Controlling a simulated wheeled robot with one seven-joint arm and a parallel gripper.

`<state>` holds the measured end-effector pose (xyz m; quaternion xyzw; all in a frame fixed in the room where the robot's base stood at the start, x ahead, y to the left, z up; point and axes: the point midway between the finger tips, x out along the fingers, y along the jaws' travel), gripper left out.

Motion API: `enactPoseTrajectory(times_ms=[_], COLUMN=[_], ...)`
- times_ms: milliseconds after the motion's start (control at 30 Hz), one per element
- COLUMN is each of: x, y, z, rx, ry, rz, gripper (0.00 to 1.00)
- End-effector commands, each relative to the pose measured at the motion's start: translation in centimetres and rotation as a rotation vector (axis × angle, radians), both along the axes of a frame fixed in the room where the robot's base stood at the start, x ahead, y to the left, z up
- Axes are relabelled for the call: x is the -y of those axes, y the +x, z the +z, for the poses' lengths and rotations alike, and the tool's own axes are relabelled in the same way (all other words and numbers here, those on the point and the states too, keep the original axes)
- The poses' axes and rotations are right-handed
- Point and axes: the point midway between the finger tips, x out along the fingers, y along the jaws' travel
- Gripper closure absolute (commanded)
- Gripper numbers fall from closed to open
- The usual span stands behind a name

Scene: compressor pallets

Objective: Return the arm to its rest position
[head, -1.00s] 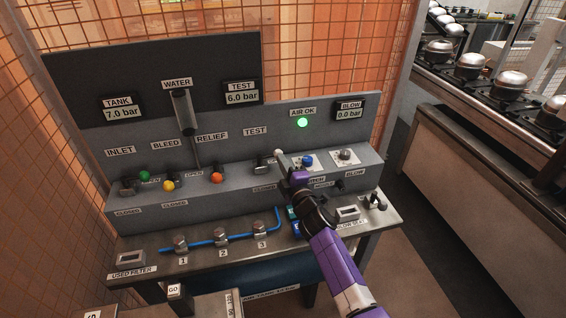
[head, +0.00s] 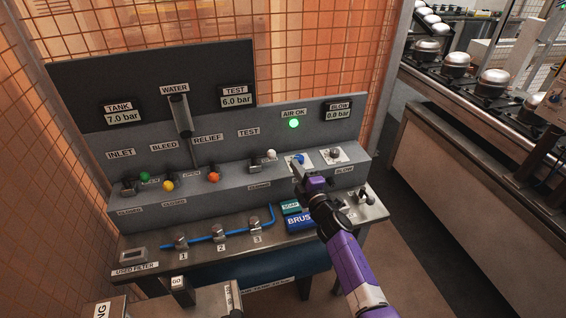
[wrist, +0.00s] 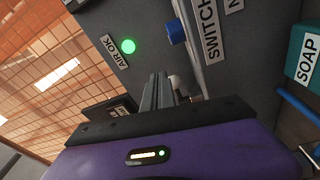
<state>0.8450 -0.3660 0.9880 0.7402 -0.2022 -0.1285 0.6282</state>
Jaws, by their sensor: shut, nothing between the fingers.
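My gripper (head: 297,168) is at the right part of the grey control panel (head: 220,190), by the blue knob (head: 299,158). In the wrist view its two fingers (wrist: 157,92) are together with nothing between them. The blue knob (wrist: 175,32) shows there beside the SWITCH label, apart from the fingers. My purple arm reaches in from the lower right. The green AIR OK lamp (head: 294,123) is lit. I cannot tell whether the fingertips touch the panel.
A white-tipped lever (head: 271,154) is left of my gripper. A blue BRUSH box (head: 299,221) and green SOAP box (head: 291,207) lie on the bench below. Mesh fencing (head: 330,60) stands behind. A conveyor (head: 470,95) is at the right, with open floor before it.

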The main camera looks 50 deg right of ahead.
Motion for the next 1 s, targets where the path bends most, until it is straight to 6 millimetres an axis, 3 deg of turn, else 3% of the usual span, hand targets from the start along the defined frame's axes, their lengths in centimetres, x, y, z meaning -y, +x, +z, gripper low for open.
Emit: enactPoseTrajectory(times_ms=[200, 600, 733, 867, 1000], x=[1.4, 1.8, 2.2, -0.2, -4.5], y=[-1.5, -1.8, -2.0, -4.3, -6.7], z=[-0.1, -0.1, 3.4, 4.7, 4.5], rx=[0.000, 0.023, 0.135, 0.248, 0.324], ry=[0.000, 0.043, 0.109, 0.234, 0.367], rz=[0.000, -0.004, -0.015, -0.002, 0.038], gripper=[1.00, 1.00, 1.00, 1.00, 1.00])
